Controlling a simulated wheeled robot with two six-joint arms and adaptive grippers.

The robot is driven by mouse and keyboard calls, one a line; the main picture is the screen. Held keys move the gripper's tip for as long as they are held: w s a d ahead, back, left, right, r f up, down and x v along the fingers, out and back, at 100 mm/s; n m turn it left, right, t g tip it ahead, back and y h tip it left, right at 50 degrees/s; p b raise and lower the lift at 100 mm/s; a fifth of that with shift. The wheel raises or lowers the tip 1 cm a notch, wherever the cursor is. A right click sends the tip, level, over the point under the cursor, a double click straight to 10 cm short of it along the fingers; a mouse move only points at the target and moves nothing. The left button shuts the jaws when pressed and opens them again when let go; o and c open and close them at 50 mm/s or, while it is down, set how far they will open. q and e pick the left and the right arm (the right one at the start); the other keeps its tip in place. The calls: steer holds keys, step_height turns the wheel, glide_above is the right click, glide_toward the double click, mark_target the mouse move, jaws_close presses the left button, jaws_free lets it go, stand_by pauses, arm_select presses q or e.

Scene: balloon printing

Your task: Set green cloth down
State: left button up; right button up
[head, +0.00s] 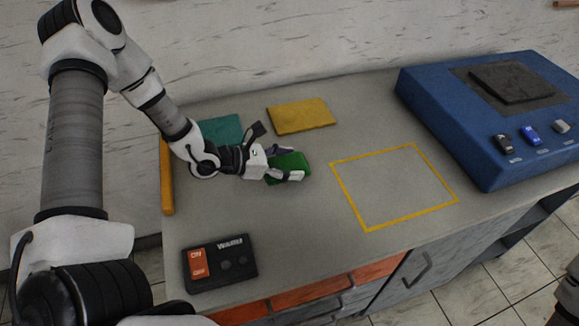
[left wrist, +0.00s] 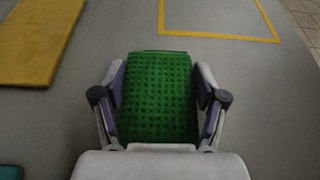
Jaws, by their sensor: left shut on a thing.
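The green cloth (head: 291,163) is a small, thick, textured block-like piece. My left gripper (head: 287,165) is shut on it, with one finger on each side. In the left wrist view the green cloth (left wrist: 158,98) sits between the two fingers of my left gripper (left wrist: 159,95). The cloth is over the grey table, left of the yellow square outline (head: 365,226). I cannot tell whether it touches the table. In the head view the gripper hides part of the cloth. My right gripper does not show.
A yellow cloth (head: 301,115) and a teal cloth (head: 222,130) lie at the back left. A blue machine (head: 440,120) stands at the right. A black switch box (head: 236,275) with an orange switch sits near the front left. The inside of the yellow outline is bare.

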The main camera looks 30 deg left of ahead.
arm_select(q)
steer(key=shift+w+f, duration=0.1)
steer(key=shift+f, duration=0.55)
steer(key=shift+f, duration=0.15)
steer(key=o, duration=1)
steer(key=shift+o, duration=0.2)
